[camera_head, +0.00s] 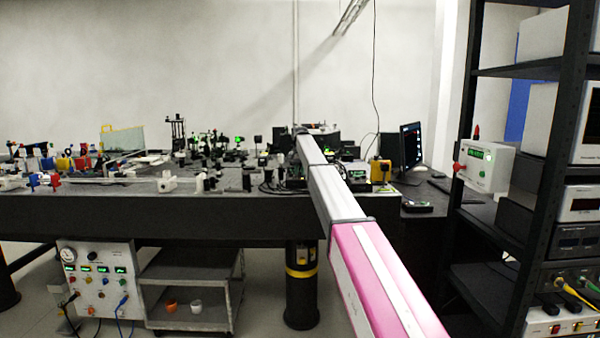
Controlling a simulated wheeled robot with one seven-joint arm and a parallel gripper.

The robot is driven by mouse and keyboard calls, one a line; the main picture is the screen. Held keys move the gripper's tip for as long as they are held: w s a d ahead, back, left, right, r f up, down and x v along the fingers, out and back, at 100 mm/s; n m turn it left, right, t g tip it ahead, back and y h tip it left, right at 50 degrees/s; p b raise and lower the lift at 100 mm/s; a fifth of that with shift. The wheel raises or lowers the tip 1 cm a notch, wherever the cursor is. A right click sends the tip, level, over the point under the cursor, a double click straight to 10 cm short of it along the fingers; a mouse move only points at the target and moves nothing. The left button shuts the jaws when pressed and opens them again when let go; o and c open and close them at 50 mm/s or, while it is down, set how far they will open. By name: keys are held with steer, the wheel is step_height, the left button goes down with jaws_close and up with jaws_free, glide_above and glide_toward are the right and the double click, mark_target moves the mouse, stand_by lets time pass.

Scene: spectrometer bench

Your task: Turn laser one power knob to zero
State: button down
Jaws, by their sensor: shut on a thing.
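My arm (380,270), pink and grey, reaches from the lower right over the dark optical table's right end. Its far end is a small dark shape among the equipment there. I cannot make out my gripper's fingers or what they touch. Which knob is the laser one power knob cannot be told. A white box (502,170) with a lit green display stands at the right, and a red knob (457,167) shows on its left side. A white control panel (95,290) with several green displays and knobs is under the table at the left.
The table (150,205) carries many small optics mounts. A monitor (411,145) stands beyond my arm to the right. A black rack (545,190) of instruments fills the right side. A grey cart (190,285) and a dark table leg (301,290) stand below.

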steer(key=shift+n, duration=0.3)
steer(key=c, duration=1.3)
jaws_free()
steer(key=shift+r, duration=0.1)
step_height(320, 180, up, 11)
steer(key=shift+f, duration=0.15)
